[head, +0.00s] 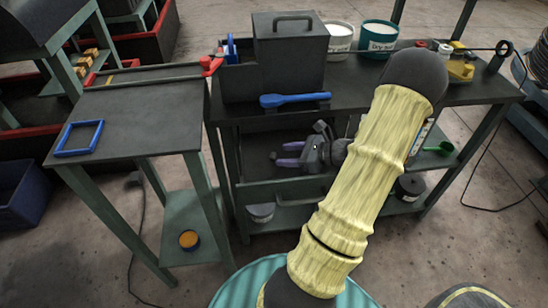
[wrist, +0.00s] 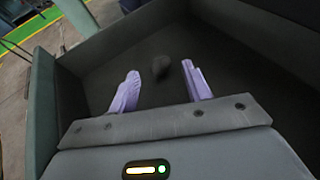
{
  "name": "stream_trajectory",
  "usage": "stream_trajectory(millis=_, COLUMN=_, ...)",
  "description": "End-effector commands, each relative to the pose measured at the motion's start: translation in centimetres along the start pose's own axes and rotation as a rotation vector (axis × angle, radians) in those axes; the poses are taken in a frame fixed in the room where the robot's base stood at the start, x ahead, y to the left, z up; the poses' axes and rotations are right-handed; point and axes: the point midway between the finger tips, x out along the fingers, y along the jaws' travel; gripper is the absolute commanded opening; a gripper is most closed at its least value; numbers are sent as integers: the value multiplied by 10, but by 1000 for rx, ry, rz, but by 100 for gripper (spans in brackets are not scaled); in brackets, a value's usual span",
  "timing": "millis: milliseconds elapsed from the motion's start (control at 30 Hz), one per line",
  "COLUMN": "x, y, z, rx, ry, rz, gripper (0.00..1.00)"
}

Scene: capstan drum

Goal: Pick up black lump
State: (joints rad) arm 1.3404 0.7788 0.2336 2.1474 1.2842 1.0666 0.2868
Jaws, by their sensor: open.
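The black lump (wrist: 161,66) is small, dark and rounded. In the wrist view it lies on the dark floor of a bin (wrist: 95,50), just beyond and between my fingertips. My gripper (wrist: 159,73) has two pale purple fingers, spread apart with nothing between them. In the head view my gripper (head: 280,153) reaches leftward under the bench top, at the dark compartment below it. The lump cannot be made out in the head view.
High bin walls surround the fingers. A side table (head: 140,115) with a blue frame (head: 80,138) stands left.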

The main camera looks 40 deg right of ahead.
Motion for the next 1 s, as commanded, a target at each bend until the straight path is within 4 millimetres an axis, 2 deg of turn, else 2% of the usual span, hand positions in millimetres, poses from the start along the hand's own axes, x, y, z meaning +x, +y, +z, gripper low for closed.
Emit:
stream_trajectory(millis=167, x=4, y=0, z=0, rx=-1, ry=-1, rz=2, gripper=49)
stream_trajectory(millis=500, x=48, y=1, z=1, rx=-1, ry=-1, rz=4, gripper=49)
stream_trajectory(millis=1000, x=50, y=0, z=0, rx=-1, ry=-1, rz=0, gripper=49)
